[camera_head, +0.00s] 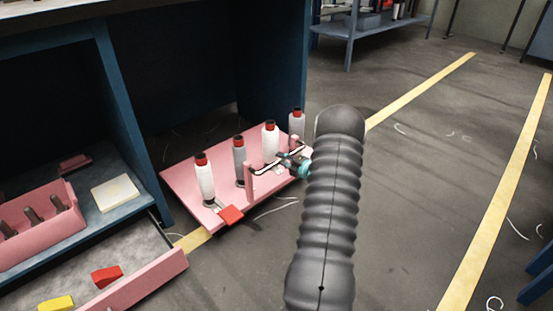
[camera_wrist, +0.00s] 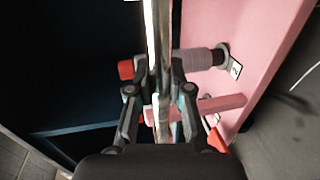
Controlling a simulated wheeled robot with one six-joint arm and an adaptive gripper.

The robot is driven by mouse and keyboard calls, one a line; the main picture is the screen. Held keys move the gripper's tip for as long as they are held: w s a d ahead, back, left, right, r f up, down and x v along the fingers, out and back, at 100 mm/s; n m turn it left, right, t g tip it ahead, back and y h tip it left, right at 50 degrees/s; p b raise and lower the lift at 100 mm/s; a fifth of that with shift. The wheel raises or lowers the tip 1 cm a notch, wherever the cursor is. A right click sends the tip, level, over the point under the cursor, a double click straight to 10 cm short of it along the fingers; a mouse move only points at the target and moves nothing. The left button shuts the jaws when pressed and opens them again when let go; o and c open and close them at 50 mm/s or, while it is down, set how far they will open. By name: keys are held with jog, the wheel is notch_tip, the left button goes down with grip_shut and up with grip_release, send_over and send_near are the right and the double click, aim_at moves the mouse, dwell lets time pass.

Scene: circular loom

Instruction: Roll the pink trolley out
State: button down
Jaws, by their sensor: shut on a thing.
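The pink trolley (camera_head: 220,205) stands on the floor at the opening of the dark blue bench, with its back part between the bench's side panels. Several grey and white bobbins with red tops (camera_head: 203,178) stand upright on its deck. A red pedal-like piece (camera_head: 231,214) sits at its front edge. Its metal handle bar (camera_head: 265,164) runs along the front on pink posts. My gripper (camera_head: 296,163) is at the bar, mostly hidden by my arm. In the wrist view, my gripper (camera_wrist: 160,100) is shut on the shiny handle bar (camera_wrist: 158,40), with the pink deck (camera_wrist: 275,35) to the right.
An open drawer (camera_head: 150,275) with red and yellow pieces juts out at lower left. A pink rack (camera_head: 40,230) and a pale block (camera_head: 115,193) sit on the shelf above it. The floor to the right is mostly clear, with yellow lines (camera_head: 420,90) and loose threads.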

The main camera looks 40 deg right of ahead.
jog(key=shift+s+f, duration=0.1)
jog(key=shift+s, duration=0.15)
jog(key=c, duration=1.1)
grip_release()
jog(key=shift+s+d, duration=0.15)
jog(key=shift+o, duration=0.2)
jog(key=a+v, duration=0.1)
jog(key=v, duration=1)
jog(key=shift+s+d+r, duration=0.2)
jog(key=shift+s+d, duration=0.15)
jog(key=shift+d, duration=0.1)
